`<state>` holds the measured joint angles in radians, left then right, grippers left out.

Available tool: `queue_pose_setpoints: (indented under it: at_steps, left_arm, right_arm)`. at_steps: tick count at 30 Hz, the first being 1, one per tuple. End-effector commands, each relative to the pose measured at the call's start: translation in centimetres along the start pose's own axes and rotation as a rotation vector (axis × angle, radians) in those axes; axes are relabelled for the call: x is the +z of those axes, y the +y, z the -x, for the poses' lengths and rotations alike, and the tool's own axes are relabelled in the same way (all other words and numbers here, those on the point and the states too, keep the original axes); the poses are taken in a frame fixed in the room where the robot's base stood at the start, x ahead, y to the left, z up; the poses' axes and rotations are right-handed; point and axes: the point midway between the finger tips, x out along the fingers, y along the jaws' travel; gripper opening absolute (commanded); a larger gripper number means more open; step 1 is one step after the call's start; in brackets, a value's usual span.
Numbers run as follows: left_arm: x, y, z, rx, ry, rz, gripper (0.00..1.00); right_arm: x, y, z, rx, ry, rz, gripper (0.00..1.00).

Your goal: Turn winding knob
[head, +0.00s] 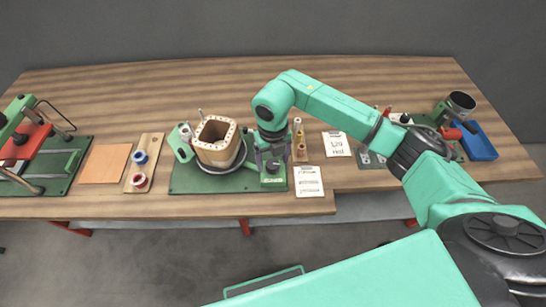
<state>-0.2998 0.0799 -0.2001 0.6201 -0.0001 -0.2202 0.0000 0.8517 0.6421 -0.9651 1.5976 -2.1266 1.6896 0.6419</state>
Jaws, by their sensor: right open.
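The winding station is a dark green plate (210,183) on the table. It carries a brown coil former (215,155) on a round base. A small dark knob (273,168) sits on a green block at the right end of the plate, with a pale label in front of it. My right gripper (272,158) points down right over the knob, with its jaws open and a finger to each side. Whether the fingers touch the knob I cannot tell, as the gripper partly hides it. My left gripper is not in view.
White paper cards (309,181) lie right of the plate, and a small rack with pegs (299,140) stands close beside my gripper. Red and blue spools (139,181) sit on a wooden board at left. A blue tray (478,142) is at far right. The back of the table is clear.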

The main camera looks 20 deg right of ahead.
Motion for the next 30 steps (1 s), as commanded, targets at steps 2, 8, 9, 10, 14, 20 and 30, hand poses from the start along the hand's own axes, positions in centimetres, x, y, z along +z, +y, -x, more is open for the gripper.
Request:
queue_pose_setpoints:
  at_steps: [2,8,9,10,14,20,30]
  left_arm:
    - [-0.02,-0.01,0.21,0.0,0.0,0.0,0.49]
    - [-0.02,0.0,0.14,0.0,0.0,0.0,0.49]
    - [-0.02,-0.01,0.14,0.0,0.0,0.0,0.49]
    - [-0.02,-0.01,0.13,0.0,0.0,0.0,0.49]
    - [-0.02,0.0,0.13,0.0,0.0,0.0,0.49]
    - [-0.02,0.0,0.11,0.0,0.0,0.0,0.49]
    - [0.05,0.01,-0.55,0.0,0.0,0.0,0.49]
  right_arm:
    - [-0.04,0.0,-0.54,-0.001,0.001,0.0,0.8]
    - [0.0,-0.01,-0.83,0.0,-0.001,0.0,0.8]
    - [0.0,-0.01,-0.82,-0.001,-0.001,0.0,0.8]
    - [0.01,-0.01,-0.81,-0.001,-0.001,0.0,0.72]
    - [0.01,-0.01,-0.79,-0.001,-0.001,0.0,0.22]
    - [0.01,-0.02,-0.76,-0.001,-0.001,-0.003,0.0]
    - [0.07,-0.03,-0.82,0.0,-0.002,-0.108,0.0]
